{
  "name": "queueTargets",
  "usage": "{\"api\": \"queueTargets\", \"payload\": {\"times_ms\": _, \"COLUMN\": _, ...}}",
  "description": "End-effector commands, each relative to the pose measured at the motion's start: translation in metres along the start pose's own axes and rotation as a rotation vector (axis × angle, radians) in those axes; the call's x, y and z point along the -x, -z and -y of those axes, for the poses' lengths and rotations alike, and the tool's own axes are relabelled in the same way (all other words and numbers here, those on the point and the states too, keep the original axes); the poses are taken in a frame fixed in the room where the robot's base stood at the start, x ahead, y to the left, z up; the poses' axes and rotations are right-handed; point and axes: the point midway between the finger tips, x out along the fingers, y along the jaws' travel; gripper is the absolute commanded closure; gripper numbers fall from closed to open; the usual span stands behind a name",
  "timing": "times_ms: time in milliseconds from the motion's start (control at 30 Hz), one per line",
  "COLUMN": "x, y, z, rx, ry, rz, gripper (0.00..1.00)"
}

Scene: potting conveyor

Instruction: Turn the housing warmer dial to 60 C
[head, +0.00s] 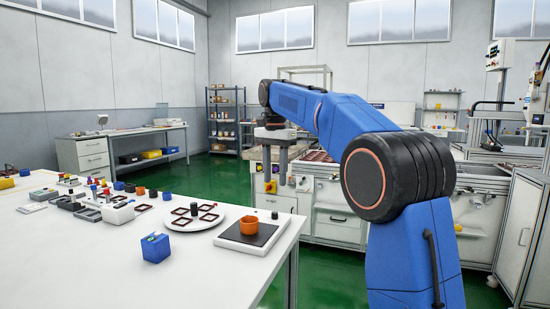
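I see no thing plainly marked as the housing warmer, and no dial with a readable scale. A flat pale unit with a dark top (262,236) lies at the near right corner of the white table; it may be the warmer, but I cannot tell. An orange cup-like part (249,227) stands on it, and a small dark knob-like piece (275,214) shows at its back edge. My gripper (275,178) hangs fingers down in the air, above and behind this unit in the picture. Its fingers look apart, with nothing clearly between them.
A round white plate (178,228) with dark square frames lies left of the flat unit. A blue block (155,248) is in front of it. Several small coloured parts cover the table's left side. Machines stand behind my arm; green floor (225,180) is open beyond the table.

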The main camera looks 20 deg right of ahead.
Motion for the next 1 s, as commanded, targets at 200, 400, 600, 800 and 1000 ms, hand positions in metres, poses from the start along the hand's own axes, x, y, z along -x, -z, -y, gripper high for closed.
{"api": "queueTargets", "payload": {"times_ms": 200, "x": 0.038, "y": 0.001, "z": 0.001, "rx": 0.0, "ry": 0.002, "rz": -0.001, "gripper": 0.63}}
{"api": "queueTargets", "payload": {"times_ms": 400, "x": 0.055, "y": 0.001, "z": 0.001, "rx": 0.0, "ry": 0.001, "rz": -0.001, "gripper": 0.63}}
{"api": "queueTargets", "payload": {"times_ms": 600, "x": 0.06, "y": 0.0, "z": 0.0, "rx": 0.0, "ry": 0.001, "rz": 0.0, "gripper": 0.63}}
{"api": "queueTargets", "payload": {"times_ms": 800, "x": 0.06, "y": 0.0, "z": 0.0, "rx": 0.0, "ry": 0.0, "rz": 0.0, "gripper": 0.63}}
{"api": "queueTargets", "payload": {"times_ms": 1000, "x": 0.06, "y": -0.004, "z": -0.008, "rx": 0.018, "ry": 0.009, "rz": -0.006, "gripper": 0.63}}
